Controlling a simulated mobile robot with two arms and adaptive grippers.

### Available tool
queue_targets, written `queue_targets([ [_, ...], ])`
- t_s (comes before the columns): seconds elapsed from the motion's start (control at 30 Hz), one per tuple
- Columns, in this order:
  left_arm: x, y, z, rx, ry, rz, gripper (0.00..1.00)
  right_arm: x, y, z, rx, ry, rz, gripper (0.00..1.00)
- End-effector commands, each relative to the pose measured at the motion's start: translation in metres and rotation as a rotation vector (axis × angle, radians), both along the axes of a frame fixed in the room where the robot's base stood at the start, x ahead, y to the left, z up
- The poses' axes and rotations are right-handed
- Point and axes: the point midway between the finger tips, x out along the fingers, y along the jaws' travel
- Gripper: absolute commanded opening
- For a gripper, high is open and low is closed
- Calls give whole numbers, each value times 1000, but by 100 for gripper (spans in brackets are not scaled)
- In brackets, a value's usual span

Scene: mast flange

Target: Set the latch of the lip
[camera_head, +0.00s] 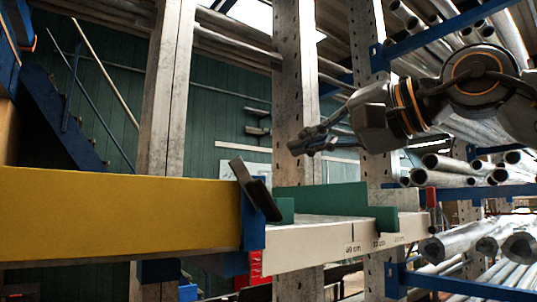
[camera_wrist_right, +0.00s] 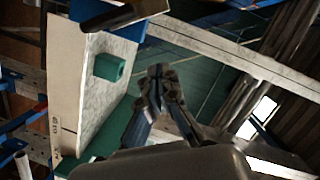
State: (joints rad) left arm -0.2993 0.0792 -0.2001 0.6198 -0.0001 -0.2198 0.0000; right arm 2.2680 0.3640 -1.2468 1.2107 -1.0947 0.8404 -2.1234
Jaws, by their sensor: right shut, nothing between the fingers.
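A dark flat plate (camera_head: 256,190), which looks like the latch, leans tilted at the blue bracket (camera_head: 253,235) on the end of the yellow beam. In the right wrist view the dark plate (camera_wrist_right: 125,14) shows at the top, partly cut off. A pale lip (camera_head: 330,243) with centimetre marks runs right from the bracket. My right gripper (camera_head: 298,147) is shut and empty, above the lip and right of the plate, apart from both. In the right wrist view its fingertips (camera_wrist_right: 158,72) are together. My left gripper is not in view.
The yellow beam (camera_head: 120,212) fills the left. Green pieces (camera_head: 335,197) stand along the pale ledge; a green block (camera_wrist_right: 110,67) also shows in the right wrist view. Perforated posts (camera_head: 295,80) rise behind. Metal pipes (camera_head: 460,240) lie on blue rack arms at right.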

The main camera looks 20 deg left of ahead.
Motion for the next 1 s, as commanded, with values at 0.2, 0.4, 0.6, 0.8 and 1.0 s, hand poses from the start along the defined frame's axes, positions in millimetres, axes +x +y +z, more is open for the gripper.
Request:
queue_targets([
  [0.2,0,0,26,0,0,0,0,21,43,-3,-2,3,1,0],
  [0.4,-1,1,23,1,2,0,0,1,54,-22,-3,-1,0,0],
  [0.6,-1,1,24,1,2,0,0,-5,59,-29,0,2,1,0],
  [0.8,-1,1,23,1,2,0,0,-6,60,-30,1,3,0,0],
  [1.0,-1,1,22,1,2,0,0,-7,60,-30,-2,0,0,0],
])
